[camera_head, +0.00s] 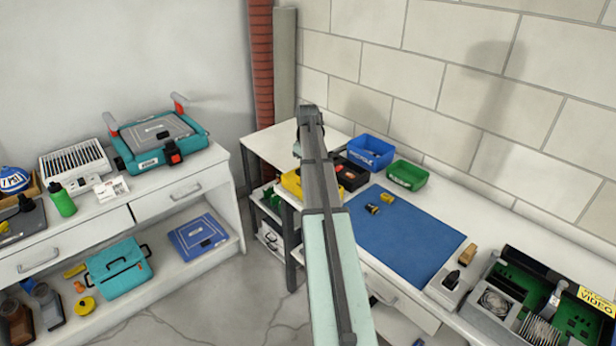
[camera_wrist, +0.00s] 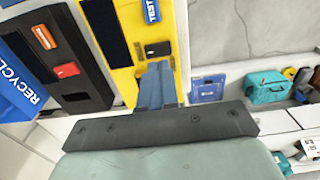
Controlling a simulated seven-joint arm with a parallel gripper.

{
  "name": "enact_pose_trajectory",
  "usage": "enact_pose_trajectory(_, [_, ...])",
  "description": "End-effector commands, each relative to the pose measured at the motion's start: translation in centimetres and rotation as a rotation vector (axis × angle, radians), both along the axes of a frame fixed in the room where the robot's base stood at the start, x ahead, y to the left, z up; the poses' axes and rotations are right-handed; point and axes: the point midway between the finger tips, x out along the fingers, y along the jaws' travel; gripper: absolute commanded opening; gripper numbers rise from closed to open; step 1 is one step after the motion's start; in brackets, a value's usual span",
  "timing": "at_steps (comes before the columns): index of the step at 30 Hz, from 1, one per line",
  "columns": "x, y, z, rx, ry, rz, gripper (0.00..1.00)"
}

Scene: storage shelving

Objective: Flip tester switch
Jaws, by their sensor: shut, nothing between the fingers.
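A teal device with a grey top plate (camera_head: 158,132), which looks like the tester, sits on the left bench. A red and black block that looks like its switch (camera_head: 174,155) is on its front; I cannot tell its position. Two red-tipped levers stand up at its back corners. My gripper (camera_wrist: 158,66) is shut and empty, over or beside the yellow bin (camera_wrist: 122,82); the exact height is unclear. In the head view my arm hides most of the gripper.
The yellow bin (camera_head: 291,184), a black bin (camera_head: 350,174), a blue bin (camera_head: 371,152) and a green bin (camera_head: 407,175) stand on the right bench, beside a blue mat (camera_head: 405,240). A green bottle (camera_head: 61,200) and white rack (camera_head: 74,162) are left of the teal device. Floor lies between benches.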

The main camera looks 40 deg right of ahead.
Motion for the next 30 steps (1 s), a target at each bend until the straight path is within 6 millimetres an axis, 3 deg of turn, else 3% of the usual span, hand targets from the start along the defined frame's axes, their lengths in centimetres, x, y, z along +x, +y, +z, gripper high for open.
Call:
enact_pose_trajectory(6, [0.1,0.0,4.3,-0.002,-0.002,0.000,0.00])
enact_pose_trajectory(15, [0.1,0.0,8.2,-0.001,-0.001,0.000,0.00])
enact_pose_trajectory(30, [0.0,0.1,9.3,0.000,0.000,0.000,0.00])
